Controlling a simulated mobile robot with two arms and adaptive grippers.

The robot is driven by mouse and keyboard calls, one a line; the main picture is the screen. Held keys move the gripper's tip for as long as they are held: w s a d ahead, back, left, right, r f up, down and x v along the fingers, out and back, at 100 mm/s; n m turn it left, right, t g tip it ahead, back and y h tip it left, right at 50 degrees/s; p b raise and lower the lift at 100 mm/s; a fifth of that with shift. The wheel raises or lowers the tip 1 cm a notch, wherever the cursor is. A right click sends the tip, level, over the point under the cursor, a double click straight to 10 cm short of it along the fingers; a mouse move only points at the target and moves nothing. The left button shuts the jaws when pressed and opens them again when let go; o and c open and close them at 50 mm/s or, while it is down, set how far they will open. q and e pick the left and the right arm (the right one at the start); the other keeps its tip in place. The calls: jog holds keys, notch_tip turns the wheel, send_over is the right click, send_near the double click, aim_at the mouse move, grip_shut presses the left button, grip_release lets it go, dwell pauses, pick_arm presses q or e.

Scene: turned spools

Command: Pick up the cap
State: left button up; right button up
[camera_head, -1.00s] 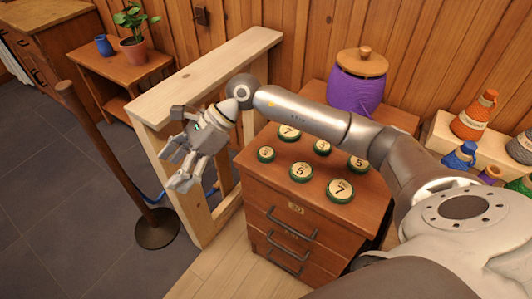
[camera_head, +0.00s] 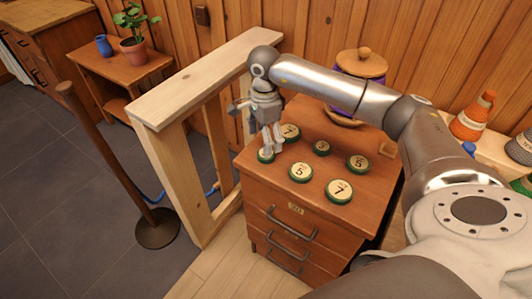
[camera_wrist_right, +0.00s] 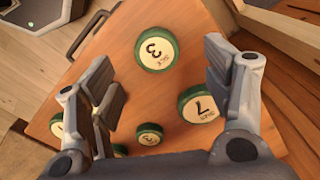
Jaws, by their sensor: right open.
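Several round caps with green rims and cream numbered tops lie on the wooden drawer cabinet. A small cap (camera_head: 266,156) at the cabinet's left edge is partly hidden by my right gripper (camera_head: 269,146). In the right wrist view a cap marked 3 (camera_wrist_right: 157,48) lies ahead, between the open fingers of my right gripper (camera_wrist_right: 158,68), apart from both. A cap marked 7 (camera_wrist_right: 198,106) lies close by the right-hand finger in that view; it shows in the head view (camera_head: 291,132) just right of the gripper. My left gripper is not in view.
Other caps (camera_head: 300,172) (camera_head: 340,191) (camera_head: 322,148) (camera_head: 358,163) lie nearby on the cabinet (camera_head: 270,190). A purple spool with a wooden lid (camera_head: 362,65) stands behind, partly hidden by my arm. A pale wooden frame (camera_head: 190,85) stands close on the left.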

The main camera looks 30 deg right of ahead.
aim_at(262, 160)
jog(key=f+p, duration=0.1)
jog(key=f, duration=0.4)
jog(key=shift+s, duration=0.2)
jog(key=c, duration=0.9)
